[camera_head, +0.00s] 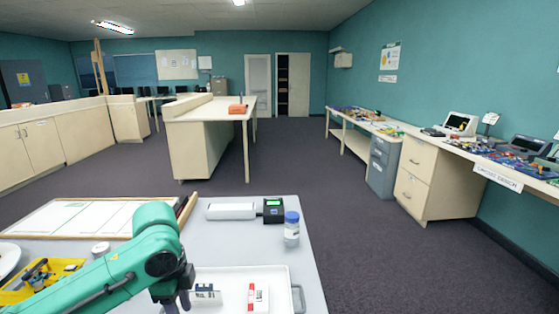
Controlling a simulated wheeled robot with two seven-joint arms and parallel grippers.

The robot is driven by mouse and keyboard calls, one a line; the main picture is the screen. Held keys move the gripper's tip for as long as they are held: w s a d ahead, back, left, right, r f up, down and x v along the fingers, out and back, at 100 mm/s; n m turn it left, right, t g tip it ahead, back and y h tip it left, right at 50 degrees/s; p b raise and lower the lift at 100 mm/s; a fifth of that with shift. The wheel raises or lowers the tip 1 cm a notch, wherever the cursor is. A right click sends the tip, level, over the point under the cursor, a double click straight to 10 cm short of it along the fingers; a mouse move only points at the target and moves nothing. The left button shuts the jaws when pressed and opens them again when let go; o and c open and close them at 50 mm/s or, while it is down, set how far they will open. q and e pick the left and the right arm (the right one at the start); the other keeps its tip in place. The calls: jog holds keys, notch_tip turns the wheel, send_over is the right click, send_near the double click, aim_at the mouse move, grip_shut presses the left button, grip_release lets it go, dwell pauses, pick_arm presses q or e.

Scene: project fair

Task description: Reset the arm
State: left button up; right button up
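My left arm (115,265) is green with a dark wrist and comes in from the lower left over the grey table. Its gripper (178,302) points down at the left edge of a white tray (228,276). The fingertips run close to the bottom of the picture, so I cannot tell whether they are open or shut. I see nothing clearly held in them. My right arm and gripper are not in view.
The tray holds a black-and-white item (206,291) and a red-and-white item (259,298). A blue-capped bottle (291,229), a black device (273,209) and a framed white board (80,217) are behind. A yellow tray (62,268) is at left. Floor beyond is clear.

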pick_arm(q)
jog(key=d+f+n+h, duration=0.1)
jog(key=d+f, duration=0.2)
jog(key=s+d+f+n+t+h, duration=0.1)
jog(key=d+f+n, duration=0.1)
jog(key=d+f, duration=0.1)
jog(key=s+d+f+n+t+h, duration=0.1)
jog(key=d+f, duration=0.3)
jog(key=shift+n+h, duration=0.3)
jog(key=s+a+f+n+t+y, duration=0.1)
jog(key=s+a+f+n+y, duration=0.1)
jog(key=s+a+f+n, duration=0.35)
jog(key=s+a+f+n+y, duration=0.2)
jog(key=s+a+f+n, duration=0.1)
jog(key=s+a+n, duration=0.4)
notch_tip(320, 180, down, 22)
jog(key=a+r+m+g, duration=0.1)
jog(key=m, duration=0.1)
jog(key=s+a+f+g+p, duration=0.1)
jog(key=s+a+f, duration=0.2)
jog(key=s+f, duration=1.1)
jog(key=s, duration=0.3)
jog(key=shift+s+f, duration=0.2)
jog(key=shift+f, duration=0.2)
